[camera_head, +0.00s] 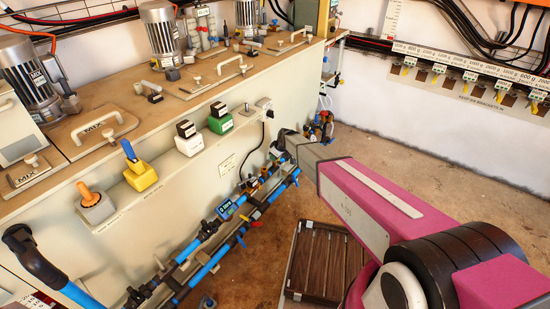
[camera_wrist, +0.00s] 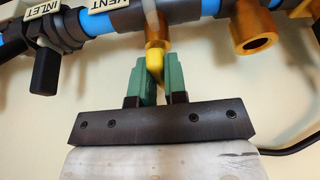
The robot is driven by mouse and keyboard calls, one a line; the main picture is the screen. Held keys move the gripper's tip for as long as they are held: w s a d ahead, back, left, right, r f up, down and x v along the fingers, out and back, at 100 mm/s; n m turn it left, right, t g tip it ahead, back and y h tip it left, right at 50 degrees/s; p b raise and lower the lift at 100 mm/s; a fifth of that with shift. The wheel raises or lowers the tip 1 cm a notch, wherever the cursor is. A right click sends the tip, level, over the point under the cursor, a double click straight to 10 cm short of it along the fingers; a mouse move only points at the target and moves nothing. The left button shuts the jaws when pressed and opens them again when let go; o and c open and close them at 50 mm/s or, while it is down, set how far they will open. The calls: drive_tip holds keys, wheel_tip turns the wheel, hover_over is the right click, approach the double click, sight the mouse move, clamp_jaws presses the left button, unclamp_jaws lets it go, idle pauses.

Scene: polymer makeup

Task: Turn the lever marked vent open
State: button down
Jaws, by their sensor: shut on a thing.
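In the wrist view, the yellow lever (camera_wrist: 155,62) hangs below a brass valve fitting (camera_wrist: 157,35) on the blue pipe. A label reading VENT (camera_wrist: 109,4) is on the pipe to its upper left. My gripper (camera_wrist: 160,68) has green fingers, one on each side of the lever, and is shut on it. The lever's lower end is hidden between the fingers. In the head view, my arm reaches to the pipes along the cabinet front, and the lever cannot be made out there.
A black handle beside an INLET label (camera_wrist: 42,8) is at left in the wrist view. A brass outlet (camera_wrist: 254,30) is at right. In the head view, the cabinet (camera_head: 150,210) stands behind the pipes (camera_head: 205,268), and a slatted brown crate (camera_head: 318,262) is on the floor.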

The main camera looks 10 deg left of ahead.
drive_tip(key=c, duration=1.2)
unclamp_jaws()
drive_tip(key=shift+o, duration=0.2)
drive_tip(key=shift+r, duration=0.1)
drive_tip(key=v, duration=1)
drive_tip(key=shift+r, duration=0.3)
drive_tip(key=shift+d, duration=0.1)
drive_tip(key=s+d+r+m+h, duration=0.1)
drive_tip(key=s+d+r+m, duration=0.2)
drive_tip(key=s+d, duration=0.4)
drive_tip(key=s+d+r+m+g+h, duration=0.1)
drive_tip(key=s+d+m, duration=0.5)
drive_tip(key=d, duration=1.3)
drive_tip(key=s+d+r+m+h, duration=0.2)
drive_tip(key=s+d+r+m, duration=0.2)
drive_tip(key=s+d, duration=0.6)
drive_tip(key=d, duration=0.4)
drive_tip(key=shift+s+r+m+g, duration=0.15)
drive_tip(key=shift+r+m+g, duration=0.15)
drive_tip(key=shift+r, duration=0.05)
